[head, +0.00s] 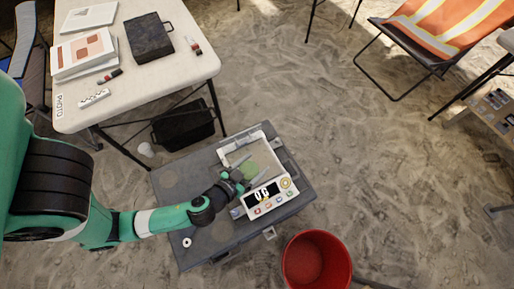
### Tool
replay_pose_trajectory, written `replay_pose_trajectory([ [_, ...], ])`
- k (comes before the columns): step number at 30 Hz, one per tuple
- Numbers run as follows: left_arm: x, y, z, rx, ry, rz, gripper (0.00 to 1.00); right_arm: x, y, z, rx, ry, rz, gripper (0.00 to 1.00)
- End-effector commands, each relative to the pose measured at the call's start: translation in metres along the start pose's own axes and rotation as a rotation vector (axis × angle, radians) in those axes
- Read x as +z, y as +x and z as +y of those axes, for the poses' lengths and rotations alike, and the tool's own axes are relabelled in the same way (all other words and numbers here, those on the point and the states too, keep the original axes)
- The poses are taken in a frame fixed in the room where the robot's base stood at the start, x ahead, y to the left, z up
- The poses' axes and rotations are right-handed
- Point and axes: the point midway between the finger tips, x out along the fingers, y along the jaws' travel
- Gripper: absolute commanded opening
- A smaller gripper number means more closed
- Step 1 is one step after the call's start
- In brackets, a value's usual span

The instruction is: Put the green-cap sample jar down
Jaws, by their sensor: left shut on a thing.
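The green-cap sample jar shows as a small round green cap (250,168) over the pan of a white scale. My left gripper (252,177) reaches in from the left and is shut on the jar. The fingers partly cover the jar, and its body is hidden under the cap. I cannot tell whether the jar touches the pan. The white scale (284,197) has a lit display and coloured buttons, and lies on a grey case (212,247). My right gripper is not in view.
A red bucket (316,262) stands beside the case at the lower right. A white table (194,69) at upper left holds a black box (150,38) and papers. A dark crate (183,126) is under it. Sandy ground to the right is clear up to an orange chair (446,26).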

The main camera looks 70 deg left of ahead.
Motion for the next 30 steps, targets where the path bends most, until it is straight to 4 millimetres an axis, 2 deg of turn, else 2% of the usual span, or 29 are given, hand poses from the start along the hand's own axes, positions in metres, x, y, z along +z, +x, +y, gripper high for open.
replay_pose_trajectory([
  [7,-0.004,0.046,-0.030,-0.010,-0.009,0.004,0.12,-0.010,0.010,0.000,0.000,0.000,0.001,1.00],
  [9,0.013,0.066,-0.038,-0.008,-0.007,0.002,0.12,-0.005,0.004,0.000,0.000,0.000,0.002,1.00],
  [13,0.029,0.091,-0.049,-0.005,-0.005,0.003,0.12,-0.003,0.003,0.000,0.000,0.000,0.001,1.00],
  [16,0.035,0.100,-0.051,-0.001,-0.003,0.003,0.12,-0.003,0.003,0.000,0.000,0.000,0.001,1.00],
  [23,0.040,0.107,-0.055,-0.001,-0.002,0.003,0.12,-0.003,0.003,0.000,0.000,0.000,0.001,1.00],
  [27,0.067,0.119,-0.054,0.002,0.000,0.003,0.12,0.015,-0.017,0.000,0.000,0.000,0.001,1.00],
  [30,0.071,0.121,-0.054,0.002,0.000,0.004,0.12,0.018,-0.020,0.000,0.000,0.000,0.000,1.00],
])
